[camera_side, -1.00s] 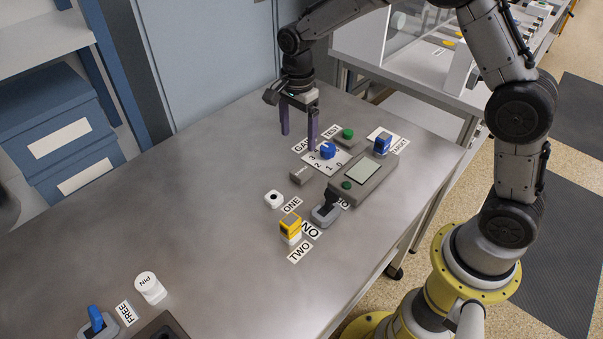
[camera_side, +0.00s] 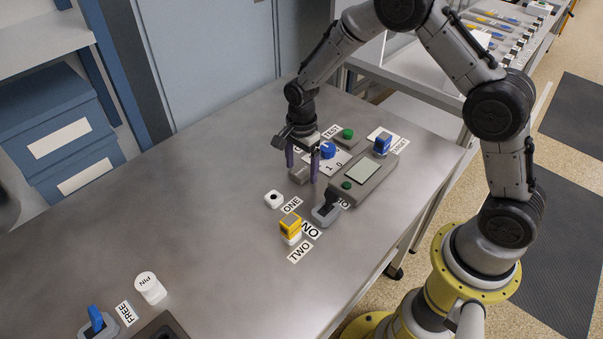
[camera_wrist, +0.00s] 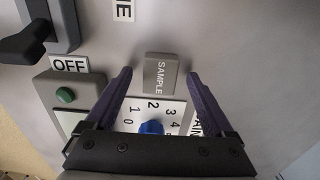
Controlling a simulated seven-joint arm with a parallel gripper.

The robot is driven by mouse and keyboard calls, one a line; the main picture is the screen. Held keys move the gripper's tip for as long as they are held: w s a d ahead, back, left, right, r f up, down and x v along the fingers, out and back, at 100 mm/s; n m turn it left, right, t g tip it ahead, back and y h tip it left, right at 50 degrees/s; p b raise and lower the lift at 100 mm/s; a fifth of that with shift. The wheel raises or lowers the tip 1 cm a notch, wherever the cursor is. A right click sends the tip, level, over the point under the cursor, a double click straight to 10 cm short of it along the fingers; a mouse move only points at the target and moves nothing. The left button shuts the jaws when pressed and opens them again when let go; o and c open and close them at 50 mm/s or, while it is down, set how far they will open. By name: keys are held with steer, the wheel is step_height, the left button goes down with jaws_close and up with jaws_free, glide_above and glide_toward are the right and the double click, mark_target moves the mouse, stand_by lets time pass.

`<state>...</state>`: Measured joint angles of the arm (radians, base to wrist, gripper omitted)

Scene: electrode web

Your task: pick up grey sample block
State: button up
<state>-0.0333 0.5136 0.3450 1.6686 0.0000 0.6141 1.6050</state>
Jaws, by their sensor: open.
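The grey sample block (camera_wrist: 160,73), marked SAMPLE, lies on the metal table between and just ahead of my gripper's fingers in the wrist view. In the side view the block (camera_side: 298,175) is partly hidden behind a finger. My gripper (camera_side: 302,172) is low over the table with its two purple fingers apart, one on each side of the block. In the wrist view the gripper (camera_wrist: 158,75) is open and empty, with a gap between each finger and the block.
A numbered dial with a blue knob (camera_side: 328,150) and a grey box with a screen (camera_side: 362,172) stand close by. A lever switch (camera_side: 326,212), a white socket piece (camera_side: 273,199) and a yellow block (camera_side: 290,225) are nearer the front. The table's left side is largely clear.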

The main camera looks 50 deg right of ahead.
jaws_close()
stand_by(0.4)
